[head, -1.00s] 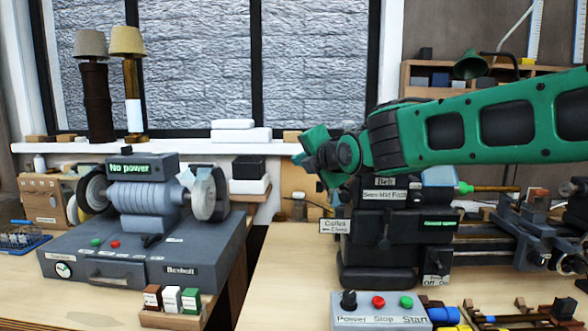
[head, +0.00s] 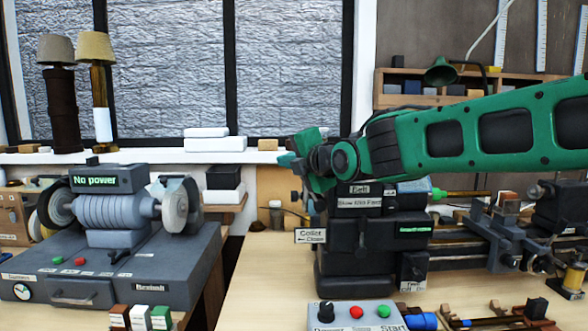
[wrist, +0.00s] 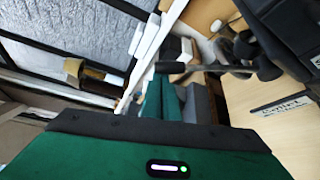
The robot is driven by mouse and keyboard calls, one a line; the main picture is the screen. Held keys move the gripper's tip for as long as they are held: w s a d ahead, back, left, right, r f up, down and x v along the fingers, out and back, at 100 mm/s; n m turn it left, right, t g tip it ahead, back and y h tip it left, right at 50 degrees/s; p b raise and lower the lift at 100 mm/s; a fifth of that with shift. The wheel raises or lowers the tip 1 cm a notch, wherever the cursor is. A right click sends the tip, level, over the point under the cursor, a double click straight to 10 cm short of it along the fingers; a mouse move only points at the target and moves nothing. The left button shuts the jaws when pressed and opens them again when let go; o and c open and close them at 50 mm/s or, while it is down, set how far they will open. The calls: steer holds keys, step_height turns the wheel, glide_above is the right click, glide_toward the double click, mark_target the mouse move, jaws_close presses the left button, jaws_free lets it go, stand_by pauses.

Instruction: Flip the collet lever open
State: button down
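The dark lathe headstock (head: 355,262) stands on the right-hand bench, with a white collet sign (head: 311,236) on its left end. The sign also shows at the right of the wrist view (wrist: 284,104). A dark lever-like bar with a rounded end (wrist: 215,69) crosses the upper middle of the wrist view; I take it for the collet lever. My gripper (head: 302,162) is above the sign at the headstock's upper left. Its fingertips are not clear, and I cannot tell whether it touches the lever.
A grinder (head: 118,215) reading "No power" sits on the left bench. A control box (head: 353,316) with red and green buttons is in front of the headstock. The lathe bed (head: 470,255) runs right. Two lamps (head: 100,85) stand on the sill. Bare bench lies left of the headstock.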

steer(key=d+r+m+t+y, duration=0.2)
steer(key=d+m, duration=0.3)
steer(key=d, duration=0.3)
steer(key=shift+w+d+r+m+t, duration=0.15)
steer(key=shift+d+r+m+t, duration=0.15)
steer(key=shift+r+t, duration=0.1)
steer(key=shift+w+d+f, duration=0.1)
steer(key=shift+d, duration=0.15)
steer(key=s+a, duration=0.2)
steer(key=a, duration=0.2)
steer(key=r+v, duration=0.1)
steer(key=v, duration=0.7)
steer(key=shift+s+d, duration=0.15)
steer(key=shift+s, duration=0.3)
steer(key=shift+f, duration=0.1)
